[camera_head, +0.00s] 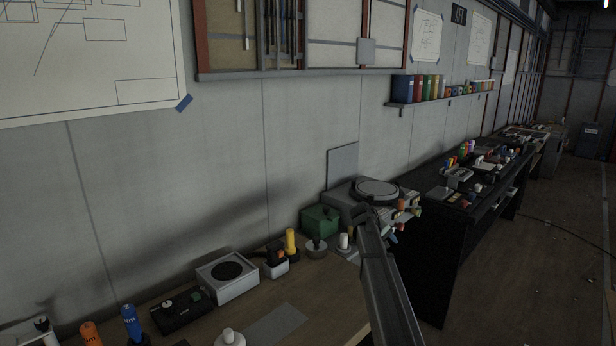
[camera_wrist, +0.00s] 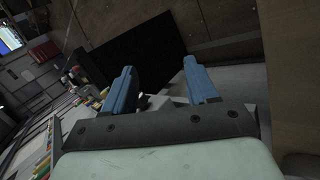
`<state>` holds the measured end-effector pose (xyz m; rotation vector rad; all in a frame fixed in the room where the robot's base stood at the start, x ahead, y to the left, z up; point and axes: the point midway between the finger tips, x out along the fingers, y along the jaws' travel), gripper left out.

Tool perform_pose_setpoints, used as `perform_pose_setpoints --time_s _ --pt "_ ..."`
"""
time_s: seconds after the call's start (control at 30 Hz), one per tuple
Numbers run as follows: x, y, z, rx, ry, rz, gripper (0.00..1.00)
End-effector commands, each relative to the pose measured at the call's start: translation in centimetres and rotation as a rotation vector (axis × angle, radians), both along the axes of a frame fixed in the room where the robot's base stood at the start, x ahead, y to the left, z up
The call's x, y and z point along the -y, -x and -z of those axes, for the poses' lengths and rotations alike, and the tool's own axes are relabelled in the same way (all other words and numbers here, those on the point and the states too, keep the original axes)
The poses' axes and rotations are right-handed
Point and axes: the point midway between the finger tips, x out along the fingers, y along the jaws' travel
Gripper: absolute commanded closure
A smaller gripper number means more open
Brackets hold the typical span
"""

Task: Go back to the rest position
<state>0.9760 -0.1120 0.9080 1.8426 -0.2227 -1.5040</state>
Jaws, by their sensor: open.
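My gripper (camera_wrist: 160,88) shows in the wrist view with two blue fingers set apart. It is open, and nothing is seen held between the fingers. In the head view a long dark grey bar, which seems to be part of my arm, rises from the lower right toward the bench's far end. The fingers cannot be made out there. The wrist view is tilted, with the black bench side (camera_wrist: 135,52) and the floor beyond the fingers.
The wooden bench (camera_head: 275,325) carries a white box with a dark disc (camera_head: 228,275), a green box (camera_head: 320,222), a yellow cylinder (camera_head: 291,241), a blue bottle (camera_head: 132,323) and an orange bottle (camera_head: 90,333). A black bench (camera_head: 440,265) continues at right. Open floor (camera_head: 550,260) lies beside it.

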Motion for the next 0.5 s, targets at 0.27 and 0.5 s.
perform_pose_setpoints --time_s 0.27,0.5 --pt "16.0 2.8 3.3 0.152 0.0 0.179 0.42" --pt "26.4 6.3 5.5 0.264 0.004 0.295 0.42"
